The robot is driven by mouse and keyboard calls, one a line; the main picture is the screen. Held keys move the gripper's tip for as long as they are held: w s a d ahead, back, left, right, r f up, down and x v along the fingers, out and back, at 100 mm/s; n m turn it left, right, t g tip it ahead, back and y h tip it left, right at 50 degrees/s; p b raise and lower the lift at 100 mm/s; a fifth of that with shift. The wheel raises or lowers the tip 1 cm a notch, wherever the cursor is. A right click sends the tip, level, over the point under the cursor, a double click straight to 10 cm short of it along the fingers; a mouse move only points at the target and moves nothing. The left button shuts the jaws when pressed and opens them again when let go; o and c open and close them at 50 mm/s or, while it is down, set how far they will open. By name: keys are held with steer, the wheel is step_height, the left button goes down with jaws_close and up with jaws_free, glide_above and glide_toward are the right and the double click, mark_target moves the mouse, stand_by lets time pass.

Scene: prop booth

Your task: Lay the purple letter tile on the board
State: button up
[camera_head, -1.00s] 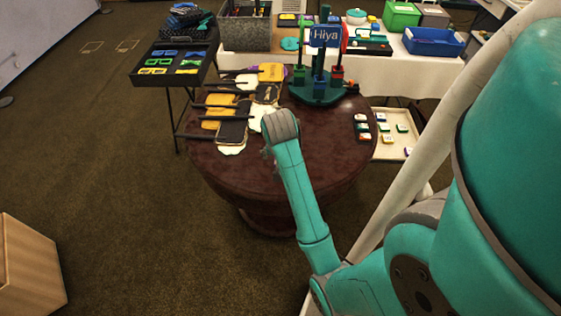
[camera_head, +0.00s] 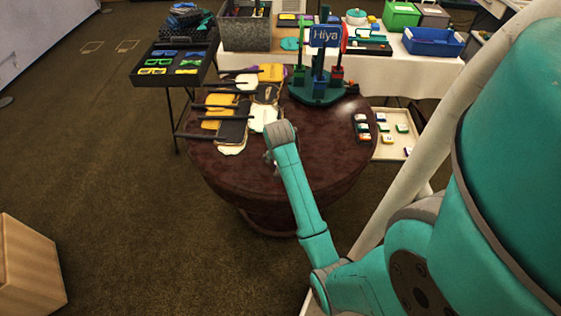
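Small letter tiles (camera_head: 402,128) with white and coloured faces lie spread in a cream tray (camera_head: 398,152) at the right of the round table. A short row of similar tiles (camera_head: 362,128) sits at the table's right edge; whether a board lies under them I cannot tell. I cannot make out which tile is purple. My gripper (camera_head: 267,157) is over the middle of the round table, left of both tile groups. It is mostly hidden behind my wrist, so its fingers and anything in them do not show clearly.
The round brown table (camera_head: 325,150) is bare at its middle and front. Handled yellow, white and black pieces (camera_head: 230,131) cover its left side. A green stand with a "Hiya" sign (camera_head: 325,37) rises at its back. A black tray (camera_head: 170,70) stands at the left.

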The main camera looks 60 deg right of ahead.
steer(key=shift+d+f, duration=0.15)
steer(key=shift+f, duration=0.3)
steer(key=c, duration=1.1)
